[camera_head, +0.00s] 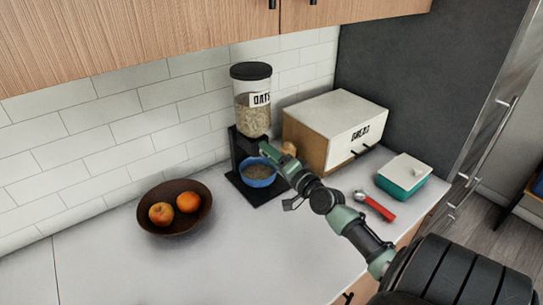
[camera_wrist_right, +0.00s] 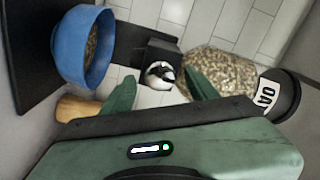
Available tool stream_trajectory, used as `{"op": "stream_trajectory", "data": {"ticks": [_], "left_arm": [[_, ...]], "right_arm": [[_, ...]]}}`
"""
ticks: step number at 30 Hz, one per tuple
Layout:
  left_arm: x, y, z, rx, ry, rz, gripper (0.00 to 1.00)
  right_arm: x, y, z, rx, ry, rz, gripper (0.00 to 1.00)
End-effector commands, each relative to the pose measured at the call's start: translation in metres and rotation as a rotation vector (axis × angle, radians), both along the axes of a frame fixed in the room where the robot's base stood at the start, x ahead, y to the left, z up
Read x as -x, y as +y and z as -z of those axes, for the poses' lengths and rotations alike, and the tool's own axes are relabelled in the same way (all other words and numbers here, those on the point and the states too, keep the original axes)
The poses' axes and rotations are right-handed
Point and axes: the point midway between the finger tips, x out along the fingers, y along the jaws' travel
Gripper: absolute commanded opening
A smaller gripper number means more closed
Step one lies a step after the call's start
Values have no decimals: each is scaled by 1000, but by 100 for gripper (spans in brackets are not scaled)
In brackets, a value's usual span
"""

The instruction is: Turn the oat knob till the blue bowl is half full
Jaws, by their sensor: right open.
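The oat dispenser (camera_head: 252,112) stands against the tiled wall, a clear jar of oats with a black lid on a black stand. The blue bowl (camera_head: 259,180) sits on its base below the outlet and also shows in the right wrist view (camera_wrist_right: 66,45). Oats lie in the bowl; their exact level is hard to tell. The knob (camera_wrist_right: 160,73), pale and dark, shows between my fingers in the right wrist view. My right gripper (camera_head: 266,149) is open, with its fingers (camera_wrist_right: 158,92) pointing at the knob; contact is unclear. My left gripper is out of view.
A white and wood bread box (camera_head: 322,125) stands right of the dispenser. A brown bowl (camera_head: 173,225) of fruit is at left. A red-handled tool (camera_head: 375,206) and a teal container (camera_head: 402,180) lie at right. The front left counter is clear.

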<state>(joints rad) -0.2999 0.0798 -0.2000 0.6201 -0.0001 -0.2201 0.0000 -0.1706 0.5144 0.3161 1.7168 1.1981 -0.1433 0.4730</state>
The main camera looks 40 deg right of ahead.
Motion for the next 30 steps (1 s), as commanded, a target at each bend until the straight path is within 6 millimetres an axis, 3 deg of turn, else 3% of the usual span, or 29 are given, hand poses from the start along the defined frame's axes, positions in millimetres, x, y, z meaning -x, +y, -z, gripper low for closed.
{"op": "stream_trajectory", "data": {"ticks": [5,12,18,30], "left_arm": [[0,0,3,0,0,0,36],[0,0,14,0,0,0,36],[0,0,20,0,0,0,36],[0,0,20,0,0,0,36]], "right_arm": [[11,1,2,0,2,0,59],[51,6,4,0,4,-1,59],[73,8,2,0,1,0,59],[78,8,0,-1,-1,1,59]]}}
